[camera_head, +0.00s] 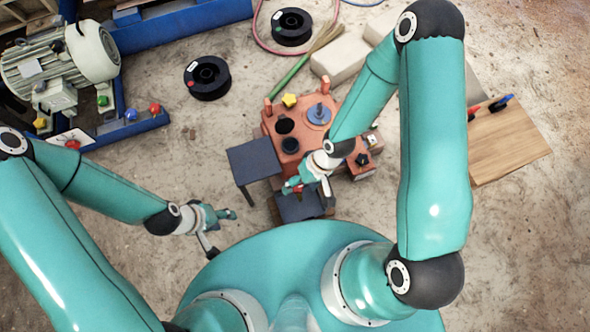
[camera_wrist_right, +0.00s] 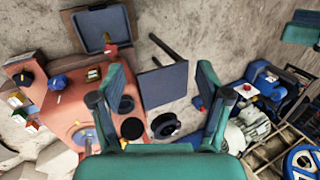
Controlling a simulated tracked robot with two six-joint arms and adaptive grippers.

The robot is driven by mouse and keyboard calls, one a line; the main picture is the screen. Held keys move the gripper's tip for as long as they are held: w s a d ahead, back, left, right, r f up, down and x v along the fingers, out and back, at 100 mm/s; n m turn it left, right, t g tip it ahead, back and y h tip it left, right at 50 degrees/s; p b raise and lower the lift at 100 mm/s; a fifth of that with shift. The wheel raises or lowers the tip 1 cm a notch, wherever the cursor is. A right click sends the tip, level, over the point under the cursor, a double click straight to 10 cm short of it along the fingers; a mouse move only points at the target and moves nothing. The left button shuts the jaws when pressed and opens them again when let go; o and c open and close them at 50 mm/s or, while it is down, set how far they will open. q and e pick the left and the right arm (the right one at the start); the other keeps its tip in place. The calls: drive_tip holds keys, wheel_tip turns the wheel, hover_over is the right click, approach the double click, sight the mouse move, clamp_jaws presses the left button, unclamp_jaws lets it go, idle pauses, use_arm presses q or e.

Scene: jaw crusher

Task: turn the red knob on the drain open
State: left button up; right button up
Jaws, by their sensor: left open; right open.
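A small red knob (camera_wrist_right: 111,50) shows in the right wrist view, on the orange machine's edge next to a dark tray (camera_wrist_right: 92,38). In the head view a bit of red (camera_head: 298,189) shows beside my right gripper, mostly hidden by it. The orange machine (camera_head: 271,124) stands in the middle of the head view. My right gripper (camera_head: 309,188) is open over the machine's near edge. In its wrist view the fingers (camera_wrist_right: 162,72) are spread and empty, with the knob left of the left fingertip. My left gripper (camera_head: 221,232) is open and empty, left of the machine.
A dark square plate (camera_head: 254,160) juts from the machine's left side. Black spools (camera_head: 207,78) lie behind it. A grey motor (camera_head: 62,60) and a blue frame (camera_head: 180,25) stand at the left. A wooden board (camera_head: 507,140) lies at the right.

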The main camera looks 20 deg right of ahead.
drive_tip(key=w+f+n+h+b, duration=0.2)
drive_tip(key=w+f+n+b, duration=0.15)
drive_tip(key=f+b, duration=0.8)
drive_tip(key=h+b, duration=0.3)
drive_tip(key=b, duration=0.2)
hover_over(298, 188)
wheel_tip(298, 188, down, 9)
use_arm(q)
wheel_tip(298, 188, down, 24)
drive_tip(key=b, duration=0.4)
drive_tip(key=shift+b, duration=0.3)
use_arm(e)
drive_tip(key=shift+n, duration=0.25)
wheel_tip(298, 188, down, 16)
drive_tip(key=shift+r, duration=0.2)
